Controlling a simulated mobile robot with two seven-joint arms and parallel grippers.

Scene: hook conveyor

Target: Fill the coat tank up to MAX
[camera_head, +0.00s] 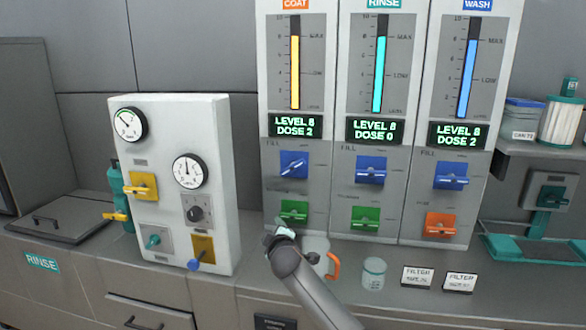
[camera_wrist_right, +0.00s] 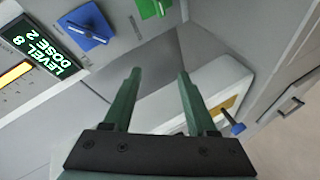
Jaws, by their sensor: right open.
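The coat panel (camera_head: 272,80) has a yellow level bar (camera_head: 295,72) whose top is about level with the MAX mark. Its display (camera_head: 295,127) reads LEVEL 8, DOSE 2. The blue coat fill valve (camera_head: 293,165) has its handle slanted; the other blue fill handles look level. It also shows in the right wrist view (camera_wrist_right: 86,26). The green coat valve (camera_head: 294,208) sits below it and shows at the wrist view's top edge (camera_wrist_right: 150,6). My right gripper (camera_wrist_right: 157,72) is open and empty, below the green valve and apart from both. My left gripper is out of view.
The rinse panel (camera_head: 347,80) and wash panel (camera_head: 435,80) stand to the right. A white gauge box (camera_head: 162,215) stands left. A pitcher with an orange handle (camera_head: 333,265) is partly behind my arm. A small jar (camera_head: 373,273) and two filter cards stand right of it.

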